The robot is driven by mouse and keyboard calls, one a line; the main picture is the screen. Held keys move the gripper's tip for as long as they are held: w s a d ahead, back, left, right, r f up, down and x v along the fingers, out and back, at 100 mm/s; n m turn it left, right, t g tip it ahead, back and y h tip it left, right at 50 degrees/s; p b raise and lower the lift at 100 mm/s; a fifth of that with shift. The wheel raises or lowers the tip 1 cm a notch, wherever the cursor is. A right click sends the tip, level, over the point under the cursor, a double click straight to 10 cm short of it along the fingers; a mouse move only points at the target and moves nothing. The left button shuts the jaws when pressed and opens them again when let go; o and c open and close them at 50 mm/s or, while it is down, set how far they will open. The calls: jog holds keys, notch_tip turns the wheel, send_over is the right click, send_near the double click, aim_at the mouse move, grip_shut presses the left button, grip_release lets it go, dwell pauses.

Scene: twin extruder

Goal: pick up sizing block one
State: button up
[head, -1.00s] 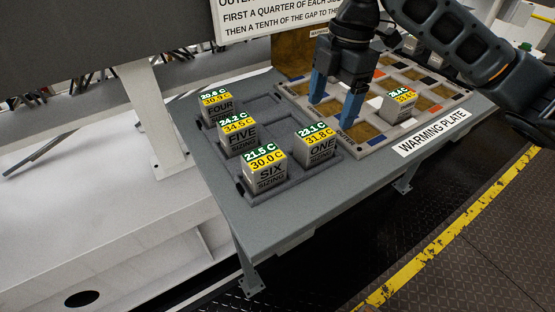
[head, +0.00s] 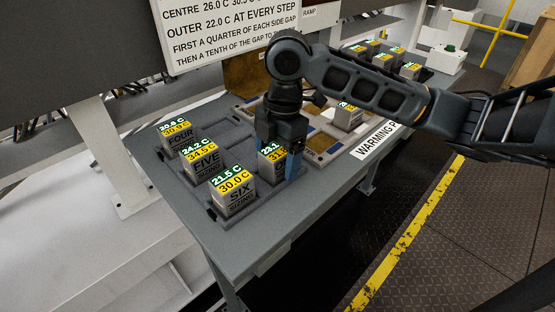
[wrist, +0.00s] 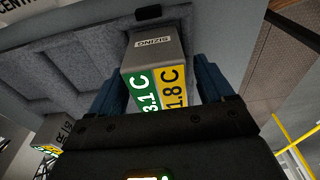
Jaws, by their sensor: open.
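Sizing block one (head: 269,161) is a grey block with a green and yellow temperature label on top. It sits at the right side of the grey tray (head: 262,199), partly hidden by my gripper. My gripper (head: 278,166) is open and lowered over it, with one blue finger on each side. In the wrist view the block (wrist: 155,52) lies between the two blue fingers of my gripper (wrist: 160,88), its label facing the camera. I cannot tell whether the fingers touch it.
Blocks four (head: 178,138), five (head: 203,158) and six (head: 234,192) stand in the same tray. Several more blocks (head: 384,59) stand farther back. A sign (head: 225,30) hangs behind.

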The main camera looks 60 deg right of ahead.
jog(key=c, duration=1.4)
